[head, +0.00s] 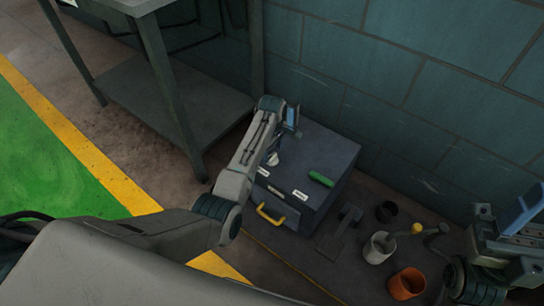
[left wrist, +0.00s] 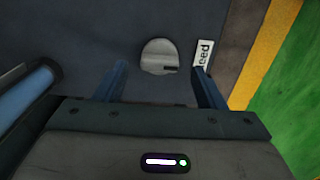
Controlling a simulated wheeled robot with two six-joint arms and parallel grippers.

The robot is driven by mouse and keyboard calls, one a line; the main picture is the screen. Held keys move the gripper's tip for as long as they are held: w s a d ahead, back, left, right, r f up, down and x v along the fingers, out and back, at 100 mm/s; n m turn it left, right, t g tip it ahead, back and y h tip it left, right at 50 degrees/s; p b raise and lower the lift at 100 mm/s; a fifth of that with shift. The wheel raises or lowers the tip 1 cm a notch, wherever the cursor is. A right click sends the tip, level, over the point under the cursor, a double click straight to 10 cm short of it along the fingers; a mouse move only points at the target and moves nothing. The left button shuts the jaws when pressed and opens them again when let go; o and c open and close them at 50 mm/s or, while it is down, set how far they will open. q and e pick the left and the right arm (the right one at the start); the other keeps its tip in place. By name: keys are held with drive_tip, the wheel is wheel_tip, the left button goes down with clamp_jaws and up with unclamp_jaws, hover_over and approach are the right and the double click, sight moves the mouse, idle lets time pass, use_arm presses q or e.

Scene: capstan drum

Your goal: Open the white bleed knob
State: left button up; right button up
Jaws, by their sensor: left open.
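In the head view the knob (head: 273,158) shows on top of a dark grey box (head: 335,150), partly behind my left arm. My left gripper (left wrist: 160,68) is open above the box, with its two blue fingers on either side of the knob in the picture. I see no contact with it. My right gripper (head: 515,225) is at the right edge; its fingers are not clear.
The box carries a green handle (head: 321,178), white labels and a yellow pull (head: 270,214). A white cup (head: 379,248), an orange cup (head: 406,284) and a dark ring (head: 386,211) stand right of it. A metal table (head: 165,85) stands left; a block wall is behind.

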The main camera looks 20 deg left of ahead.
sight(272, 158)
use_arm(q)
drive_tip(key=shift+f+b, duration=0.3)
drive_tip(key=shift+f, duration=0.9)
